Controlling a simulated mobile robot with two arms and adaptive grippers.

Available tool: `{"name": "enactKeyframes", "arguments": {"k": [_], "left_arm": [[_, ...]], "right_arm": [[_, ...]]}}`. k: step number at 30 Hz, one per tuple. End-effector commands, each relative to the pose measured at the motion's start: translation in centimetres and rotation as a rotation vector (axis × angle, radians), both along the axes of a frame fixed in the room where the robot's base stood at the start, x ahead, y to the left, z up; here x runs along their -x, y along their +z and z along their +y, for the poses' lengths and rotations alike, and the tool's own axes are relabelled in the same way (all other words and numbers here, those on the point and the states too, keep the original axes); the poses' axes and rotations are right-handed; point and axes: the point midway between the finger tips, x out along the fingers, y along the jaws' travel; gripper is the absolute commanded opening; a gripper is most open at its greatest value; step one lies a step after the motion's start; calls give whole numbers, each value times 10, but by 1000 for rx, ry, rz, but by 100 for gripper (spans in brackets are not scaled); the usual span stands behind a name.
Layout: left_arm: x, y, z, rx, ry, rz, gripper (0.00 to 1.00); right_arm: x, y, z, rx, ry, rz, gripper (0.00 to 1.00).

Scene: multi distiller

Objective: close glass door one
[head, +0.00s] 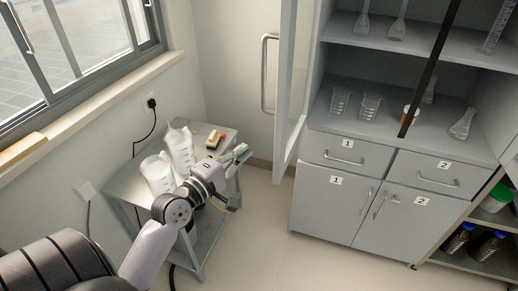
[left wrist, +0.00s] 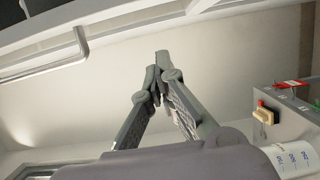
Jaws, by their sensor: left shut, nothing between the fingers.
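Glass door one (head: 291,75) is the swung-open left door of the grey cabinet in the head view. It stands out from the cabinet front, with a long metal bar handle (head: 265,75) on its left side. In the left wrist view the handle (left wrist: 45,68) shows at the upper left. My left gripper (head: 243,152) is shut and empty, over the side trolley, to the left of and apart from the door. In the left wrist view its fingertips (left wrist: 161,62) meet, with nothing between them. My right gripper is not in view.
The small trolley (head: 128,190) with white jugs (head: 181,147) stands under the window. The cabinet shelf holds beakers (head: 340,101) and flasks (head: 462,124). Numbered drawers and lower doors are shut. A bottle shelf (head: 470,262) stands at right. The floor before the cabinet is clear.

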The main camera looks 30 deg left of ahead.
Motion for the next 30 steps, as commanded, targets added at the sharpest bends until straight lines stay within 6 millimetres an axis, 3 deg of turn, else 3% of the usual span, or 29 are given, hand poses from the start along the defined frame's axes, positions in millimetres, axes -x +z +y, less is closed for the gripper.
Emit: {"name": "enactKeyframes", "arguments": {"k": [4, 12, 30], "left_arm": [[-23, 2, -6, 4, -1, -2, 0], [-27, 1, -37, 2, 0, 0, 0], [-30, 1, -46, 2, 4, 0, 0]], "right_arm": [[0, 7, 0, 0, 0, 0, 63], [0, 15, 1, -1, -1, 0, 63], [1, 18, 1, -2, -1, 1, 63]]}}
